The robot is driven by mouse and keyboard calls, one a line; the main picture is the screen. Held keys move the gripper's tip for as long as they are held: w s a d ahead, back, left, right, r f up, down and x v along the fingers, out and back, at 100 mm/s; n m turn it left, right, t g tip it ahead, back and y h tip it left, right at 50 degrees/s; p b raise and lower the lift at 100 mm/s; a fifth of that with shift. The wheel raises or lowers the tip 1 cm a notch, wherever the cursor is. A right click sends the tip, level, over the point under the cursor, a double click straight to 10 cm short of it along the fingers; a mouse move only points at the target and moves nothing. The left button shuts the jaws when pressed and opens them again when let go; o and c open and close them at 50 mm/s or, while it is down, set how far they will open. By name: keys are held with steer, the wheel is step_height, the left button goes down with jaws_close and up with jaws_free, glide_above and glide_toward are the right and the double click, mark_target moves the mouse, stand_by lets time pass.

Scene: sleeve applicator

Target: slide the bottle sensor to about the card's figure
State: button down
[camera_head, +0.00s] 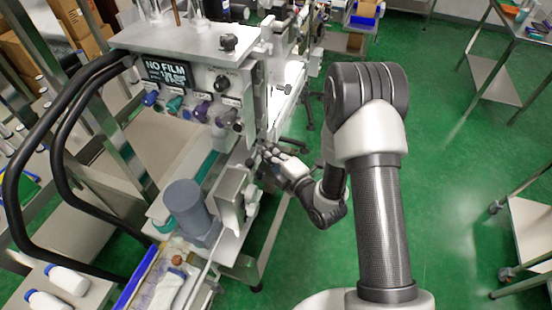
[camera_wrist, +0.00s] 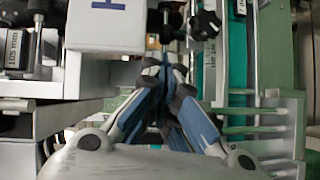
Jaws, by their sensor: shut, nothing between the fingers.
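My gripper (camera_head: 272,156) is at the right side of the machine in the head view. In the wrist view its fingers (camera_wrist: 172,72) are together with nothing between them, just below the black knobs. A white block with a blue mark (camera_wrist: 108,24) is left of the fingertips; I cannot tell if it is the bottle sensor. A small white label (camera_wrist: 12,50) at the left edge seems to read "105 mm"; it may be the card. A narrow scale strip (camera_wrist: 210,68) stands right of the fingers, its figures too small to read.
A black knob (camera_wrist: 205,25) is close ahead of the fingers, beside a green and grey rail (camera_wrist: 237,70). The machine's panel (camera_head: 168,73) reads "NO FILM" above several coloured knobs. White bottles (camera_head: 68,280) lie at the lower left. Green floor (camera_head: 450,160) is open at the right.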

mark_target(263, 144)
steer(key=shift+x, duration=1.6)
steer(key=shift+w+d+f+b, duration=0.2)
steer(key=shift+w+b, duration=0.35)
steer(key=shift+b, duration=0.55)
steer(key=shift+r, duration=0.1)
steer(key=shift+r+p, duration=0.1)
steer(key=shift+p, duration=0.2)
